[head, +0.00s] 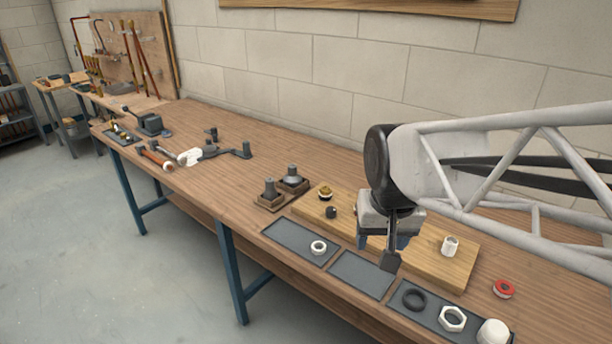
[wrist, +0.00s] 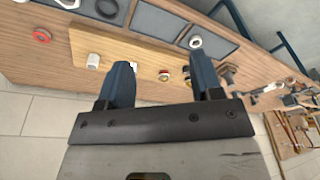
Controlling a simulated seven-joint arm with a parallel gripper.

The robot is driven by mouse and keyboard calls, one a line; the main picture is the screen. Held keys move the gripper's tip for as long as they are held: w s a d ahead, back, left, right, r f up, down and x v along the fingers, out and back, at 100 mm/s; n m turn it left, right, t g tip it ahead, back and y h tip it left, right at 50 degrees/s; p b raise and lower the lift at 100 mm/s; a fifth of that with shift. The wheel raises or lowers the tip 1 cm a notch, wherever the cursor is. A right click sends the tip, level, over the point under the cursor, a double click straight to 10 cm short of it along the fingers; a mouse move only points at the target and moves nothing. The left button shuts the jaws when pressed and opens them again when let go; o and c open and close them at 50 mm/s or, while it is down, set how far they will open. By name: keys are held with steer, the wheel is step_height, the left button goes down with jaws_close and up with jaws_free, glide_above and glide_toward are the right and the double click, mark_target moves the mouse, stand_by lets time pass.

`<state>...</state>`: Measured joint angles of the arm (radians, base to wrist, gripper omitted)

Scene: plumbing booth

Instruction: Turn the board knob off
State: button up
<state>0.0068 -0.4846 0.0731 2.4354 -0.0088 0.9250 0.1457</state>
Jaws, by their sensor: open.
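A light wooden board (head: 420,258) lies on the bench; it also shows in the wrist view (wrist: 110,48). A small black knob-like piece (head: 331,212) stands on its left part, beside a brass-topped fitting (head: 325,193). A white cylindrical fitting (head: 450,245) stands on its right part and shows in the wrist view (wrist: 92,61). I cannot tell the knob's setting. My gripper (head: 385,246) is open and empty above the middle of the board, right of the black piece. Its two blue fingers (wrist: 160,68) are spread apart in the wrist view. My gripper hides part of the board.
Dark trays (head: 361,275) line the bench's front edge, holding a white ring (head: 318,247), a black ring (head: 414,299) and a hex nut (head: 453,318). A red ring (head: 503,289) lies right of the board. Dark fittings (head: 291,180) stand to the left. A block wall runs behind.

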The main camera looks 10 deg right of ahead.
steer(key=w+m, duration=0.2)
steer(key=w, duration=0.7)
steer(key=m+g, duration=0.2)
steer(key=m, duration=0.3)
glide_above(331, 209)
steer(key=f, duration=1.4)
steer(key=shift+s+f, duration=0.4)
steer(key=shift+w+f, duration=0.45)
steer(key=shift+w, duration=0.05)
steer(key=shift+f, duration=0.15)
steer(key=shift+f, duration=3.75)
steer(key=c, duration=0.9)
